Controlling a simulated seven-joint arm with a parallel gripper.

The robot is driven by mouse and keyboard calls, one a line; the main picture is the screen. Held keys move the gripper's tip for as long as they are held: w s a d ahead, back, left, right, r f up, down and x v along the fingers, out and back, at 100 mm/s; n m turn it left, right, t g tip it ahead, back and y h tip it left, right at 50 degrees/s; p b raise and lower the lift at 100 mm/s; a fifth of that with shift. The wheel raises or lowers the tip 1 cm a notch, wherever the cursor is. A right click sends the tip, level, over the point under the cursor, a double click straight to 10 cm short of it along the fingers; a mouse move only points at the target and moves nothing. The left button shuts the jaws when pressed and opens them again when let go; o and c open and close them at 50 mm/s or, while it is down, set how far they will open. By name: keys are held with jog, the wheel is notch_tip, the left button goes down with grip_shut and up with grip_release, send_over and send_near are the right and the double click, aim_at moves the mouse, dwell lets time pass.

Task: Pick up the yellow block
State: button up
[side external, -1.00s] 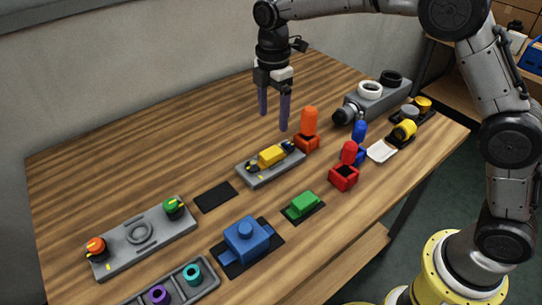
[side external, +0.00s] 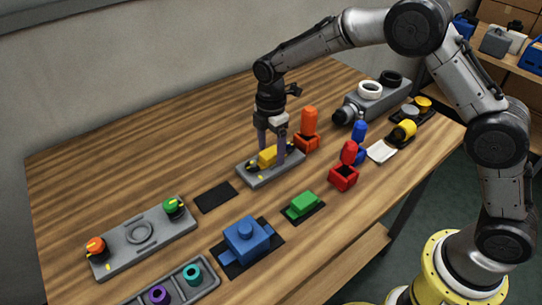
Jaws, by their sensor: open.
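The yellow block (side external: 267,156) lies on a grey tray (side external: 255,180) near the middle of the table. My gripper (side external: 272,158) is open and points down at the block. One finger is at the block's far side and the other comes down in front of its right part. The fingers hide part of the block and of the tray. I cannot tell whether either finger touches the block.
An orange block in an orange holder (side external: 307,141) stands close to the right of my gripper. A black pad (side external: 215,197) lies to the left of the tray. A green block (side external: 303,203), a blue block (side external: 246,238) and a red holder (side external: 344,177) are nearer the front edge. The back left tabletop is clear.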

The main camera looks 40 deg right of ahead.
aim_at(271, 151)
jog(key=shift+c, duration=0.3)
grip_shut()
jog(key=shift+r, duration=0.1)
jog(key=shift+r, duration=0.4)
notch_tip(271, 151, up, 2)
jog(key=shift+r, duration=0.1)
jog(key=s+d+r, duration=0.3)
jog(key=s+r, duration=0.7)
jog(key=s, duration=0.3)
jog(key=shift+s+d, duration=0.2)
jog(key=shift+s, duration=0.1)
